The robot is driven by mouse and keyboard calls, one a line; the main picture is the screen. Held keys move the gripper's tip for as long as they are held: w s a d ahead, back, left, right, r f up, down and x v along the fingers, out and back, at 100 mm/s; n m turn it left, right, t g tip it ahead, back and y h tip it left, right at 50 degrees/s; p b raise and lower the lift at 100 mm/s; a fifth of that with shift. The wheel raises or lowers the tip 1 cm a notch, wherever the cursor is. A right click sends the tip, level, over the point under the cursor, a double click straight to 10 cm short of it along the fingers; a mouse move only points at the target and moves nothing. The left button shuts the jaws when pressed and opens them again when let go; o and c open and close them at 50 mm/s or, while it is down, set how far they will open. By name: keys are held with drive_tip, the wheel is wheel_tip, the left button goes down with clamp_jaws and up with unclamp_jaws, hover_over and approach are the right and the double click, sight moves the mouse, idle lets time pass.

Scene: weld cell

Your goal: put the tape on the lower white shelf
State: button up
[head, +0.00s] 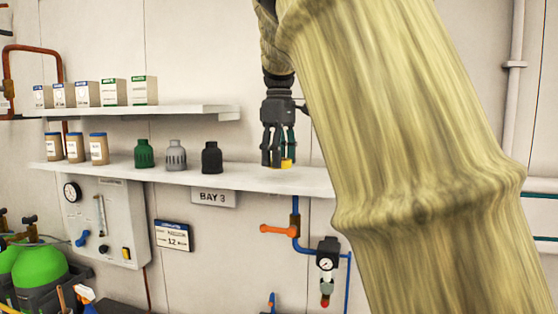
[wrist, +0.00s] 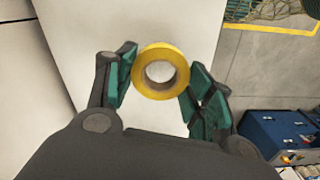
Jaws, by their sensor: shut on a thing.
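The tape is a yellow ring (wrist: 160,91). In the wrist view it sits between the green pads of my gripper (wrist: 158,82), with its hole facing the camera. In the head view a small part of the yellow tape (head: 287,163) shows at the fingertips; the fingers hide the rest. My gripper (head: 279,158) points down, shut on the tape.
The upper shelf (head: 180,112) holds several boxes. My pale-sleeved arm covers the lower shelf's right end.

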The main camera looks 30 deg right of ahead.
drive_tip(key=shift+f+p, duration=0.55)
drive_tip(key=shift+f, duration=0.6)
drive_tip(key=shift+f, duration=0.2)
drive_tip(key=o, duration=0.9)
drive_tip(key=shift+r, duration=0.1)
wheel_tip(320, 180, up, 12)
drive_tip(key=b, duration=0.3)
